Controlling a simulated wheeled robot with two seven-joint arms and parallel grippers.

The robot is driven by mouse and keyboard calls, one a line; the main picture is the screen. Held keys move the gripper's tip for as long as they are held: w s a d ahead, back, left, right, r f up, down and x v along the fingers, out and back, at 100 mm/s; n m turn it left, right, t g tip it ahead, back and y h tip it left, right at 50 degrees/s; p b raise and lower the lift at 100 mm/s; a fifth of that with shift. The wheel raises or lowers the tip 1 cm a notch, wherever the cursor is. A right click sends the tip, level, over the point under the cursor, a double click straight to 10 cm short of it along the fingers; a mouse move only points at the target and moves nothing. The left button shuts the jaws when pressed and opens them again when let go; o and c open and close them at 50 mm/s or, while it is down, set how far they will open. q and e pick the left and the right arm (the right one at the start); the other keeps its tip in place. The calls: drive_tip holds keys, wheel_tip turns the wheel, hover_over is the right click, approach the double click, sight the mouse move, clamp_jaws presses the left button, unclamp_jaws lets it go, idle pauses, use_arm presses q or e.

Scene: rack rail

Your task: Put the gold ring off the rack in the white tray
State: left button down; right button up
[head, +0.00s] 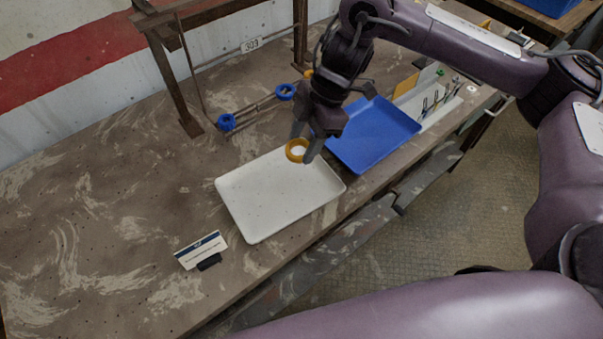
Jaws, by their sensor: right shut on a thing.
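The gold ring (292,152) is between the fingertips of my right gripper (304,152), which is shut on it. The ring hangs over the far right part of the white tray (255,225); I cannot tell how high above it. The white tray lies on the bench and shows nothing in it. The rack (262,103) stands behind the tray, with blue rings (226,122) on its rails. A bit of another gold piece (308,73) shows at the rack's right end, partly hidden by my right arm. My left gripper is not in view.
A blue tray (385,135) lies right of the white tray. A small sign (201,250) stands at the white tray's front left. A rusty frame (172,80) rises at the back. The bench's left side is clear. A white holder with small tools (440,100) stands at the right.

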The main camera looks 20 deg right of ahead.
hover_over(298, 182)
drive_tip(key=d, duration=0.1)
drive_tip(key=f, duration=0.5)
drive_tip(key=shift+d+f, duration=0.2)
wheel_tip(298, 182, down, 5)
drive_tip(key=shift+w+f+p, duration=0.1)
drive_tip(key=shift+p, duration=0.2)
drive_tip(key=shift+f, duration=0.1)
drive_tip(key=o, duration=1)
